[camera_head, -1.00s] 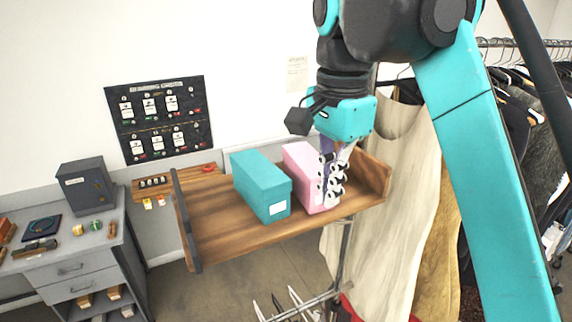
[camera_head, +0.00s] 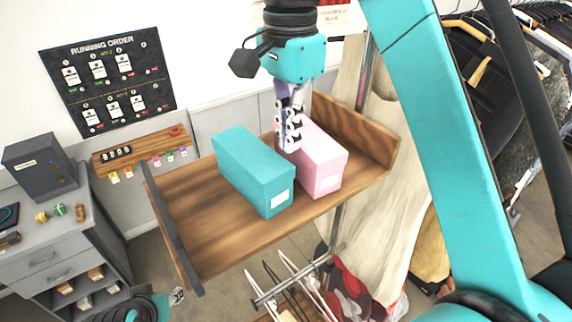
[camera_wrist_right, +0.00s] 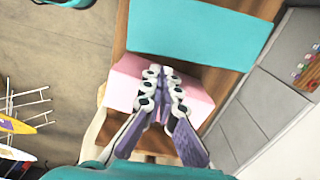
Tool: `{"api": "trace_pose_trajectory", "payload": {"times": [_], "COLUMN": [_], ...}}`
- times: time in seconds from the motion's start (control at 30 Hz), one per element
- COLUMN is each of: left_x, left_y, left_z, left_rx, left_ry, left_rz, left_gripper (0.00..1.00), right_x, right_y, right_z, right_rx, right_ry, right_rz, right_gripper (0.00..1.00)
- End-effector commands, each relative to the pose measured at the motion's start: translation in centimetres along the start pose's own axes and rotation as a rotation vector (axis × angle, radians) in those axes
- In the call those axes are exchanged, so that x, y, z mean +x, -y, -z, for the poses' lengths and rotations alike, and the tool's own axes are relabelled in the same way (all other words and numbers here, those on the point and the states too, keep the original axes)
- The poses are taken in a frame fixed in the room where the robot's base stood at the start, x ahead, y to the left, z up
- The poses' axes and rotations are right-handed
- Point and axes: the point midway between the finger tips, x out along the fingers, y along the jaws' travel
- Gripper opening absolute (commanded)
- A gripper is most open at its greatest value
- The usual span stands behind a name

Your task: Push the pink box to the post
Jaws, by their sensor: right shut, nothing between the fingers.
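The pink box (camera_head: 322,172) stands on a wooden shelf (camera_head: 215,232), right of a teal box (camera_head: 262,180), with a narrow gap between them. Both have white labels on their front ends. My right gripper (camera_head: 290,142) is shut and empty, pointing down at the back left of the pink box and hiding part of its top. In the right wrist view its fingertips (camera_wrist_right: 163,76) overlap the pink box (camera_wrist_right: 124,84); contact is unclear. A dark grey upright strip (camera_head: 172,230) edges the shelf's left end; I cannot tell whether it is the post. My left gripper (camera_head: 178,295) barely shows at bottom left.
Bare shelf lies left of the teal box. A raised wooden end (camera_head: 352,132) closes the right side, close to the pink box. Hanging clothes (camera_head: 505,110) are at the right. A grey cabinet (camera_head: 50,250) stands at the left, and hangers (camera_head: 290,285) hang below.

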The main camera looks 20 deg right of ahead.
Motion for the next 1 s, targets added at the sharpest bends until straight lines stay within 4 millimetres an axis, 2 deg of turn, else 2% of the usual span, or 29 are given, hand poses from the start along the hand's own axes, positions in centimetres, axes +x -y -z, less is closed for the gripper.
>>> {"api": "trace_pose_trajectory", "payload": {"times": [0.2,0.4,0.87,1.0], "left_x": [0.1,0.0,0.0,-0.4], "left_y": [0.0,0.0,0.0,0.0], "left_z": [-0.1,0.0,0.0,0.3], "left_rx": [0.0,0.0,0.0,0.0], "left_ry": [0.0,0.0,0.0,0.0], "left_rz": [0.0,0.0,0.0,0.0], "left_gripper": [0.4,0.4,0.4,0.4], "right_x": [3.9,6.2,6.8,6.6], "right_y": [0.0,0.0,0.0,0.1], "right_z": [0.0,0.0,0.1,2.1], "right_rx": [0.0,0.0,0.001,0.006], "right_ry": [0.0,0.0,0.0,0.0], "right_rz": [0.0,0.0,0.0,0.0], "right_gripper": [0.0,0.0,0.0,0.0]}}
